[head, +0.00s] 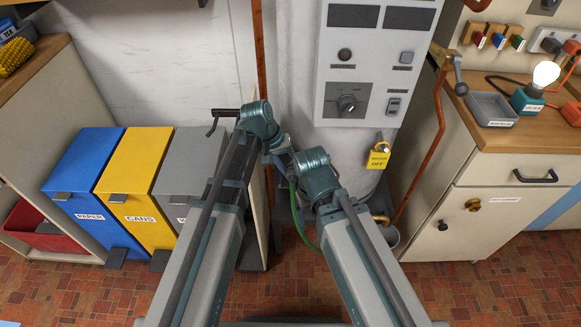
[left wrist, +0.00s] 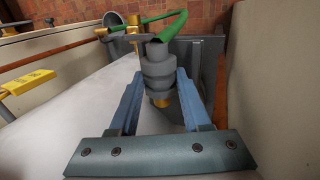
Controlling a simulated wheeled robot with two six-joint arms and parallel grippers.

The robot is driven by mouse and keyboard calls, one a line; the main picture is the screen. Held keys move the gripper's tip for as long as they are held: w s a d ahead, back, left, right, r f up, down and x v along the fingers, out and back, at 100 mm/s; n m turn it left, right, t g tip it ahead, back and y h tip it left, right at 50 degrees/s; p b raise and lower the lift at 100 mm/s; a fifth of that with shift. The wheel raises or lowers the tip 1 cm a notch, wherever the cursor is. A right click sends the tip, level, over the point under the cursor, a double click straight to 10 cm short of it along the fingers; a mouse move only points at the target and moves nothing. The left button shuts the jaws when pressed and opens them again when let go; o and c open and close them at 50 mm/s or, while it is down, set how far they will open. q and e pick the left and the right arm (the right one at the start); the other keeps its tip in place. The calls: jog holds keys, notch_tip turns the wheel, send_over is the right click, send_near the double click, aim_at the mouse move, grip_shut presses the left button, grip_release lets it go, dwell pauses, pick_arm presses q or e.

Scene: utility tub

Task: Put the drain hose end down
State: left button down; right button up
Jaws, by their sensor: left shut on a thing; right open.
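My left gripper (head: 284,160) is in front of the white boiler's lower left side. In the left wrist view its blue fingers (left wrist: 158,88) are shut on the grey end of the drain hose (left wrist: 158,62), which has a brass tip. The green hose (left wrist: 168,27) runs from it toward a brass tap (left wrist: 133,32); the hose also shows in the head view (head: 303,220). My right gripper (head: 328,204) is lower, right of the left one; its fingers are mostly hidden by its own arm.
A grey bucket (head: 391,237) stands below the tap. The boiler (head: 340,150) carries a yellow tag (head: 379,156). Blue (head: 90,170), yellow (head: 135,175) and grey bins stand left. A cabinet (head: 480,220) stands right. A grey panel (left wrist: 205,65) is beside the hose end.

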pick_arm(q)
jog(key=shift+f, duration=0.35)
jog(key=shift+c, duration=1.8)
grip_release()
jog(key=shift+r, duration=0.1)
